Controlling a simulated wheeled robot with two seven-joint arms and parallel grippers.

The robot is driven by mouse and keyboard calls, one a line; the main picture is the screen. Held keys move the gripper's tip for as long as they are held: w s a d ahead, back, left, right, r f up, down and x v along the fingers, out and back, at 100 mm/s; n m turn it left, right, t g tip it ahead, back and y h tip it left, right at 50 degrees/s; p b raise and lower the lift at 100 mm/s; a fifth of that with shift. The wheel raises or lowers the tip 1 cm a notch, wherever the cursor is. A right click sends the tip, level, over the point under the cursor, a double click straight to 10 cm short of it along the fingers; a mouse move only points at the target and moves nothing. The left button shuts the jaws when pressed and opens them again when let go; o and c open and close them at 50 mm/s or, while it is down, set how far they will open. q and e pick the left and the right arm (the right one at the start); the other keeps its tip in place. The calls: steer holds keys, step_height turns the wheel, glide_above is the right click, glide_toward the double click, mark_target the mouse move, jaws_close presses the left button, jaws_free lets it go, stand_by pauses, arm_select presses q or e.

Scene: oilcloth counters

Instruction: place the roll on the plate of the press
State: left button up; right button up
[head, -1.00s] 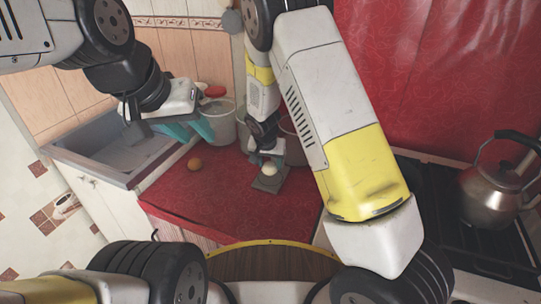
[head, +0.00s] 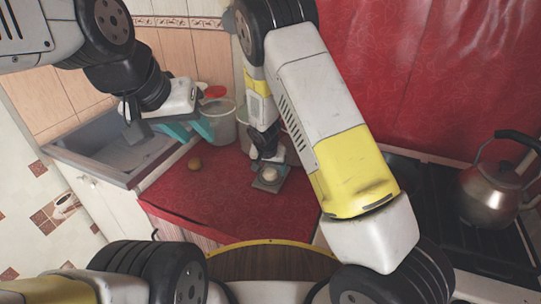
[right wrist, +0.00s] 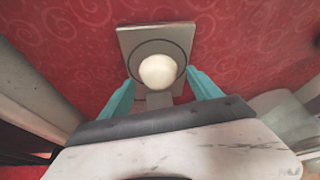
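The pale round roll (head: 269,174) is on the grey plate of the press (head: 259,186) on the red counter. In the right wrist view the roll (right wrist: 158,71) lies inside the dark ring on the square plate (right wrist: 131,36). My right gripper (right wrist: 160,92) is open, its teal fingers apart on either side of the roll, with gaps between them and it. In the head view its fingers are mostly hidden behind the wrist. My left gripper (head: 192,129) is open and empty near the sink, far from the press.
A small brown ball (head: 195,163) lies on the red counter (head: 215,205) left of the press. Clear containers (head: 221,126) stand behind it. The sink (head: 95,160) is at left. A metal kettle (head: 490,195) stands on the stove at right. The counter's front is free.

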steer(key=s+d+r+y, duration=0.15)
steer(key=s+r, duration=0.25)
steer(key=r, duration=0.6)
steer(key=s+d+r, duration=0.3)
steer(key=s+r, duration=0.1)
steer(key=r, duration=0.5)
steer(key=s+d+r+n, duration=0.1)
steer(key=s+d+r, duration=0.4)
steer(key=s, duration=0.5)
steer(key=s+d+r+n+t+y, duration=0.1)
steer(key=s+d+r, duration=0.3)
steer(key=s+r, duration=0.6)
steer(key=shift+s+d+n+t, duration=0.3)
steer(key=shift+s+d+n, duration=0.1)
steer(key=shift+s, duration=0.2)
